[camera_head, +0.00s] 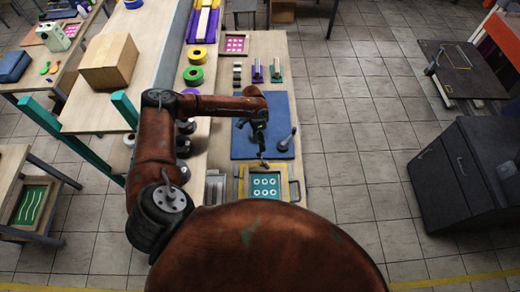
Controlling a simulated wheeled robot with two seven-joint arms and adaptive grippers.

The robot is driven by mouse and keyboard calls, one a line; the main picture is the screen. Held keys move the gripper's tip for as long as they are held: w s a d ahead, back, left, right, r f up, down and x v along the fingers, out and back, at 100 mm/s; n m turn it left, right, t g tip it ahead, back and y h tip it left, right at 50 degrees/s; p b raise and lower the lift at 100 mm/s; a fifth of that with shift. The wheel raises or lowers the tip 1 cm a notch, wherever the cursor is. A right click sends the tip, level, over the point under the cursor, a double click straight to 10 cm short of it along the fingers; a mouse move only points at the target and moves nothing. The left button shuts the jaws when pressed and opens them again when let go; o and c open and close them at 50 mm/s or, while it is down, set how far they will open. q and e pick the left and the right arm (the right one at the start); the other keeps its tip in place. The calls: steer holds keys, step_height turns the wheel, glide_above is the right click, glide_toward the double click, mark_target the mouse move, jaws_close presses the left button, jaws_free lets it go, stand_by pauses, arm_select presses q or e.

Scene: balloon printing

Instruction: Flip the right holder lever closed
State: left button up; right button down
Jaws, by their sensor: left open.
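My left gripper (261,150) hangs from my rust-brown arm over the blue mat (273,102) on the workbench. It looks dark and small, and its fingertips point down toward the far edge of the yellow frame. No held object shows in it. A grey lever with a round base (285,145) stands on the mat just right of the gripper, its arm tilted up to the right; the gripper appears apart from it. The yellow frame (243,184) lies nearer, with a teal sheet (266,185) bearing white rings inside. I cannot tell which part is the right holder lever. My right gripper is not in view.
Tape rolls (193,76) and small stands (257,71) sit farther back on the bench. A cardboard box (109,61) is on the left table. A dark cabinet (463,170) stands at the right, with open tiled floor between it and the bench.

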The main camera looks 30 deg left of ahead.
mark_target(260, 155)
arm_select(q)
steer(key=f, duration=0.2)
steer(key=s+d+f, duration=0.1)
steer(key=f, duration=0.5)
steer(key=shift+s+d, duration=0.15)
steer(key=shift+s, duration=0.15)
steer(key=shift+c, duration=0.5)
steer(key=c, duration=1.1)
steer(key=shift+o, duration=0.2)
steer(key=shift+f, duration=0.1)
steer(key=m, duration=0.1)
steer(key=m+b, duration=0.1)
steer(key=b, duration=0.1)
steer(key=shift+w+d+f+m+g, duration=0.15)
steer(key=shift+w+d+m+g, duration=0.15)
steer(key=shift+w+m, duration=0.1)
steer(key=shift+w+d+m+y+b, duration=0.15)
steer(key=shift+d+m+y+b, duration=0.15)
steer(key=shift+m, duration=0.55)
steer(key=shift+w+d+m+y+b, duration=0.1)
steer(key=shift+d+m+y+b, duration=0.2)
steer(key=shift+m, duration=0.55)
steer(key=shift+a, duration=0.15)
